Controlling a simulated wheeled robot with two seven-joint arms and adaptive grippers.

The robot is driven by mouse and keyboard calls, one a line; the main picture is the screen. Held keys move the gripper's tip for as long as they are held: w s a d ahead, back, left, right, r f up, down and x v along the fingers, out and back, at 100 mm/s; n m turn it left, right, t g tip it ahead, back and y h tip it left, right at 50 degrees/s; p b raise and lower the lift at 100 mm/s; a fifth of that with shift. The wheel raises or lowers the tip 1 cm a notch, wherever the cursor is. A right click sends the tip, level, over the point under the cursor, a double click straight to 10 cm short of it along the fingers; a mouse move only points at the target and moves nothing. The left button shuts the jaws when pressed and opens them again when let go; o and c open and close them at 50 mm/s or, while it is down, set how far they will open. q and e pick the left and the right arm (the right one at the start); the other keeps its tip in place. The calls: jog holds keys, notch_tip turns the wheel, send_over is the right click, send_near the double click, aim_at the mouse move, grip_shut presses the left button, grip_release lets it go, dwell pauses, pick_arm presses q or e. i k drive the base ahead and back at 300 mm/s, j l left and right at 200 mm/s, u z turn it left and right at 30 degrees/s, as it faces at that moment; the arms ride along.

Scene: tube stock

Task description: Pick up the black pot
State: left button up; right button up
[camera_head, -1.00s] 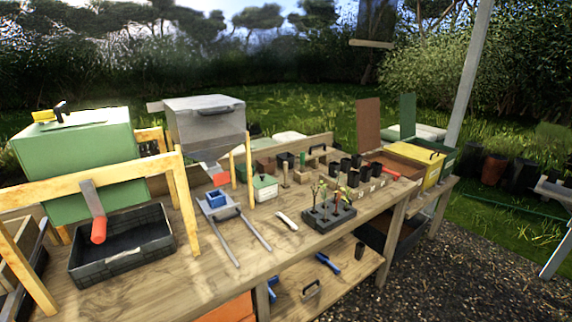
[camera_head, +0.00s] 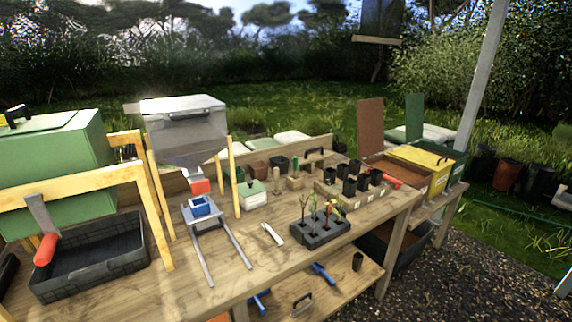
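Several small black pots (camera_head: 349,187) stand upright in a group toward the back right of the wooden bench top. Larger dark pots (camera_head: 538,184) stand on the ground at the far right. I cannot tell which one is the task's black pot. Neither of my grippers shows in the head view.
A black seedling tray (camera_head: 320,241) sits near the bench's front edge. A large black tray (camera_head: 92,292) and green box (camera_head: 18,162) fill the left. A yellow box (camera_head: 425,172) stands right of the bench. Gravel ground (camera_head: 465,275) is open at the right.

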aim_at(280, 166)
jog(key=i+l, duration=0.25)
jog(key=l, duration=0.15)
jog(key=i+l, duration=0.25)
jog(key=l, duration=0.15)
jog(key=i+l, duration=0.25)
jog(key=l, duration=0.2)
jog(key=i+l, duration=0.55)
jog(key=l, duration=0.25)
jog(key=i+l, duration=0.25)
jog(key=l, duration=0.15)
